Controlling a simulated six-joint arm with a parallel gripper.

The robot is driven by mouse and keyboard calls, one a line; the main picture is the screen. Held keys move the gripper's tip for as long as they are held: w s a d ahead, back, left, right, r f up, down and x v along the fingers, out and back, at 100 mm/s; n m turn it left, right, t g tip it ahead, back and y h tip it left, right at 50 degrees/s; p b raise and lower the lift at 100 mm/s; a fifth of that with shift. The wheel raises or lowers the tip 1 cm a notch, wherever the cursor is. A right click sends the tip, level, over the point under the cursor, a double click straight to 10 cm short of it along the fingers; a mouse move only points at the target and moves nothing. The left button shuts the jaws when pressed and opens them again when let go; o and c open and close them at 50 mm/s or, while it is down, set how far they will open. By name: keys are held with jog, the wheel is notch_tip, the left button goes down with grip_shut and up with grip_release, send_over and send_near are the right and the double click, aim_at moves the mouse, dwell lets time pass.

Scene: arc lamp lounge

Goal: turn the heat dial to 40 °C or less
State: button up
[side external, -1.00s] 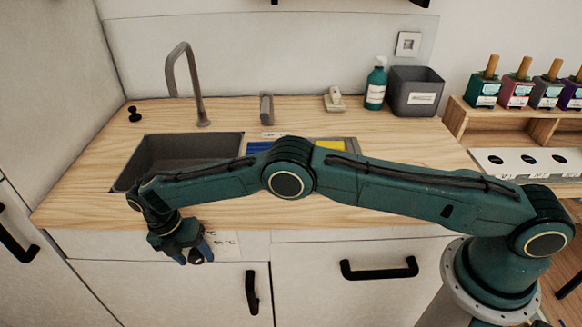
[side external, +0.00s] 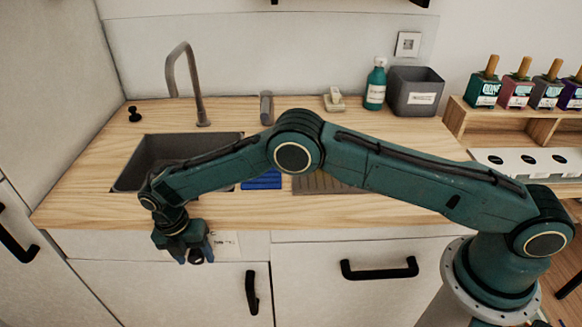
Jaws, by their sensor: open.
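My gripper (side external: 194,258) points downward in front of the cabinet, just below the counter's front edge. Its jaws are open. A pale panel with printed marks (side external: 226,241) shows on the cabinet front, just right of my gripper. A small dark round shape shows between the fingers. I cannot tell whether it is the heat dial or part of my gripper. The dial's pointer and its setting cannot be read, and I cannot tell whether the fingers touch it.
A dark sink (side external: 150,160) with a tall tap (side external: 196,90) lies behind my gripper. A blue item (side external: 262,180) lies on the counter beneath my arm. A cabinet handle (side external: 252,292) sticks out right of and below my gripper. A teal bottle (side external: 375,85) and grey bin (side external: 414,90) stand farther back.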

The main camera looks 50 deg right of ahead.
jog(key=shift+s+d+t+y, duration=0.1)
jog(key=shift+s+t+y, duration=0.05)
jog(key=shift+t+y, duration=0.3)
jog(key=shift+r, duration=0.35)
notch_tip(320, 180, up, 14)
jog(key=s+d+r+m+t, duration=0.1)
jog(key=s+d+r+m, duration=0.3)
jog(key=d+r+m, duration=0.3)
jog(key=shift+d+r+m+y, duration=0.4)
jog(key=shift+d+r, duration=1.75)
jog(key=shift+r, duration=1.4)
jog(key=shift+t, duration=0.25)
jog(key=n+g, duration=0.1)
jog(key=n, duration=0.7)
send_over(198, 255)
notch_tip(198, 255, down, 15)
jog(key=shift+f, duration=0.15)
